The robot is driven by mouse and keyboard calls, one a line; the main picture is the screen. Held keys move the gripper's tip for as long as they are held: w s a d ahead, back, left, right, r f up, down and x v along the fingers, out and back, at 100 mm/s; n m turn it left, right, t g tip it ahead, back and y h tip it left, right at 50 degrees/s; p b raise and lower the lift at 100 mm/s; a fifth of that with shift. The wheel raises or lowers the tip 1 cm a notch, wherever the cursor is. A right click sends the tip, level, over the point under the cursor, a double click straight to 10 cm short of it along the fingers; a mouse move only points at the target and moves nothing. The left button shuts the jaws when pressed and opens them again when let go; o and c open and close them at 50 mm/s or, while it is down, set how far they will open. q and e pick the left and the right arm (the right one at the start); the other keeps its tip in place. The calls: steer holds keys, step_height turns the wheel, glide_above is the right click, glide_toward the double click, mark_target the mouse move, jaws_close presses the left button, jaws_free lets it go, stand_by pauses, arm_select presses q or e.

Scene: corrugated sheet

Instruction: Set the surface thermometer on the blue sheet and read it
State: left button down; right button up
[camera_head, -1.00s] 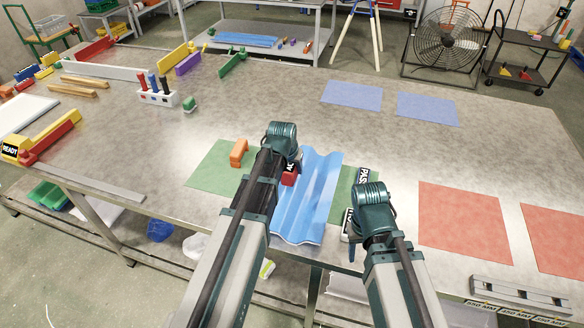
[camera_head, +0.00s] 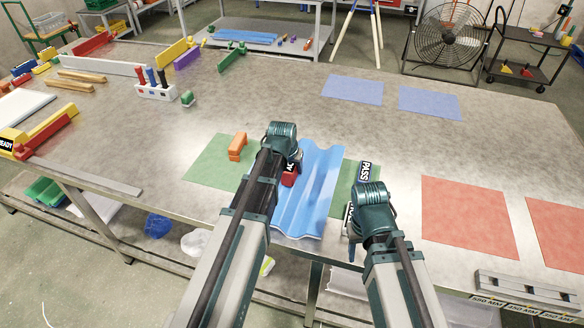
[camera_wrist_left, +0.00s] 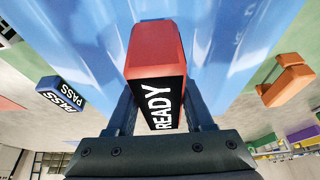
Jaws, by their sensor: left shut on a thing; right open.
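The surface thermometer appears to be the red block with a black READY face (camera_wrist_left: 157,55) in the left wrist view. My left gripper (camera_wrist_left: 160,112) is shut on it. In the head view the red block (camera_head: 289,179) shows over the left part of the corrugated blue sheet (camera_head: 318,190), partly hidden by my left arm. I cannot tell whether it touches the sheet. The sheet lies across a green mat (camera_head: 212,165). My right gripper (camera_head: 350,228) is open, just right of the sheet near the table's front edge. Its fingers are partly hidden.
An orange bridge-shaped block (camera_head: 237,147) stands on the green mat left of the sheet. A PASS block (camera_head: 364,172) is right of the sheet. Red mats (camera_head: 468,215) lie at the right, blue mats (camera_head: 352,89) behind. The table between is bare.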

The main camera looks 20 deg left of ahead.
arm_select(q)
steer(key=shift+f, duration=0.15)
steer(key=shift+c, duration=1)
jaws_free()
steer(key=p+v, duration=1.2)
steer(key=v, duration=0.2)
steer(key=shift+p, duration=0.35)
steer(key=shift+f, duration=0.1)
steer(key=s+d+m+g, duration=0.1)
steer(key=s+d+g, duration=0.1)
steer(key=s+d, duration=0.4)
steer(key=s+d+f+m+g+y, duration=0.1)
steer(key=s+d+m+g, duration=0.1)
steer(key=s+d, duration=0.5)
steer(key=s, duration=0.6)
steer(key=shift+d+f+g+y, duration=0.25)
steer(key=shift+g+y, duration=0.05)
steer(key=shift+g, duration=0.1)
